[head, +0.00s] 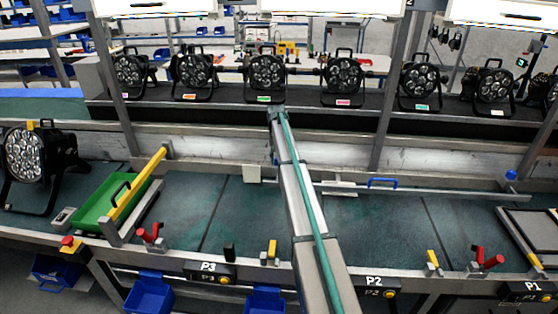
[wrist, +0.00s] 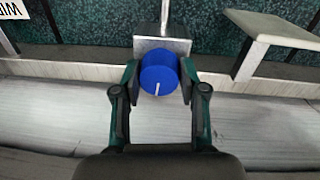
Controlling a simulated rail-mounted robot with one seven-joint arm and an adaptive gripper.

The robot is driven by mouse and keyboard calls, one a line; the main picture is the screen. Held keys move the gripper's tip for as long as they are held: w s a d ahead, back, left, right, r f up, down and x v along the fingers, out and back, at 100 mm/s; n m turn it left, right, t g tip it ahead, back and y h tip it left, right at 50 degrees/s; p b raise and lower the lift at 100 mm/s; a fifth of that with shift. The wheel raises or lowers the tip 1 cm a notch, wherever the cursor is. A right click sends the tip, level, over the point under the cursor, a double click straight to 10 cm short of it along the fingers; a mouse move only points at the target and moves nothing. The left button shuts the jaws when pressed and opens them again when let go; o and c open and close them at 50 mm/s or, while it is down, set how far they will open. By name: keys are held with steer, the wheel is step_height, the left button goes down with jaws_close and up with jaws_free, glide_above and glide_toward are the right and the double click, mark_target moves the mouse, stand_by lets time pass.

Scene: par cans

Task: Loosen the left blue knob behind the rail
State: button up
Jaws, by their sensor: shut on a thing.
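The blue knob (wrist: 158,78) is in the middle of the wrist view, with a short white mark near its lower edge, close to upright. It sits on a grey metal bracket (wrist: 180,45). My gripper (wrist: 159,80) has one green-and-black finger on each side of the knob and is shut on it. In the head view my arm hides this knob and the gripper. There the grey rail (head: 440,192) runs to the right from behind my arm. Another blue knob (head: 511,175) stands at the rail's right end.
A blue handle (head: 382,183) stands on the rail. A green tray (head: 100,200) with a yellow bar (head: 138,182) lies left. Several par cans (head: 267,75) line the shelf behind.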

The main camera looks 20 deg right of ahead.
steer(key=n, duration=0.6)
steer(key=shift+b, duration=0.35)
steer(key=n, duration=0.6)
steer(key=shift+d+n+t, duration=0.1)
steer(key=shift+n+t, duration=0.2)
steer(key=o, duration=1.1)
steer(key=shift+o, duration=0.2)
steer(key=shift+s, duration=0.1)
step_height(320, 180, up, 12)
steer(key=shift+s+a, duration=0.2)
steer(key=shift+a, duration=0.1)
